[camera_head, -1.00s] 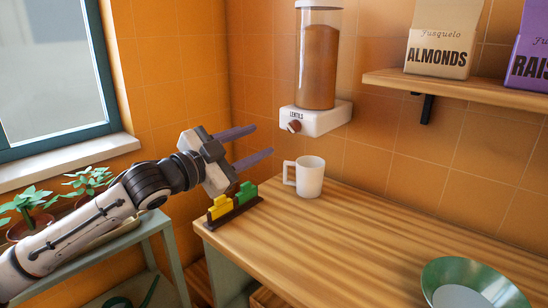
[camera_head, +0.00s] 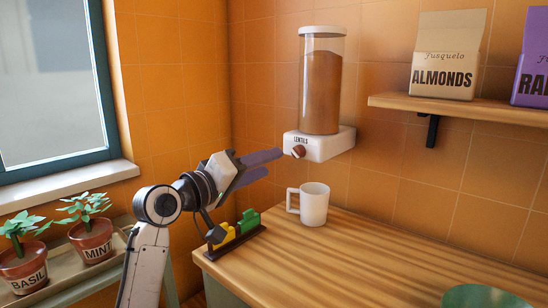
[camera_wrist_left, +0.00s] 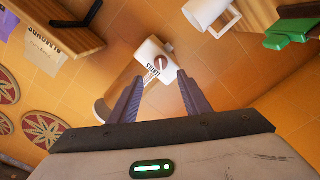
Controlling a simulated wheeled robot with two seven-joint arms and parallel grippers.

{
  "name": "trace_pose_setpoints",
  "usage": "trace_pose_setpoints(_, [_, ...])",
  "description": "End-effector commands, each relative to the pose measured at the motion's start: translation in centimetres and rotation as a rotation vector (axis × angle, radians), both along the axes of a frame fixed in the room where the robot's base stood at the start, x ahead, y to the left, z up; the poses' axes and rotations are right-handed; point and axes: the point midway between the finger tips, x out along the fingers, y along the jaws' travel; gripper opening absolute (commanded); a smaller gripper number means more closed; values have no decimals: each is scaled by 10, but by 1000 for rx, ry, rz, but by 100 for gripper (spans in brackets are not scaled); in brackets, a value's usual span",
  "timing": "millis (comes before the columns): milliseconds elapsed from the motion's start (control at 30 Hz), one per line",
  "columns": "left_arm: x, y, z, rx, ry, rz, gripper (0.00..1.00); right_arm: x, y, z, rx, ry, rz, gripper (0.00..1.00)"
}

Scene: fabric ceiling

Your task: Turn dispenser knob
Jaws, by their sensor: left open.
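The lentils dispenser (camera_head: 321,90) is a clear cylinder of brown lentils on a white base (camera_head: 328,145), mounted on the tiled wall. Its red-brown knob (camera_head: 299,151) is on the base's front; in the left wrist view the knob (camera_wrist_left: 160,63) shows ahead, between the lines of the two fingers. My left gripper (camera_head: 273,163) is open and empty, its purple fingers pointing at the knob from the left, just short of it. In the left wrist view its fingertips (camera_wrist_left: 160,78) appear on either side below the knob. My right gripper is not in view.
A white mug (camera_head: 314,206) stands on the wooden counter (camera_head: 330,260) below the dispenser. A yellow and green block holder (camera_head: 235,238) is at the counter's left end. A shelf (camera_head: 470,110) with bags is at right. Potted plants (camera_head: 92,240) stand left.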

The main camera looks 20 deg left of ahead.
Motion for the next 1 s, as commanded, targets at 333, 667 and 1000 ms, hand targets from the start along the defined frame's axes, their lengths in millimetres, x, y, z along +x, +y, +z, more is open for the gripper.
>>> trace_pose_setpoints(333, [54,-17,1,-1,1,4,44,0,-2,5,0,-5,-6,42])
trace_pose_setpoints(667, [89,-29,0,3,-2,7,44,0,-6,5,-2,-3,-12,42])
trace_pose_setpoints(1000, [91,-30,0,4,-2,7,42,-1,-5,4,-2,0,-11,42])
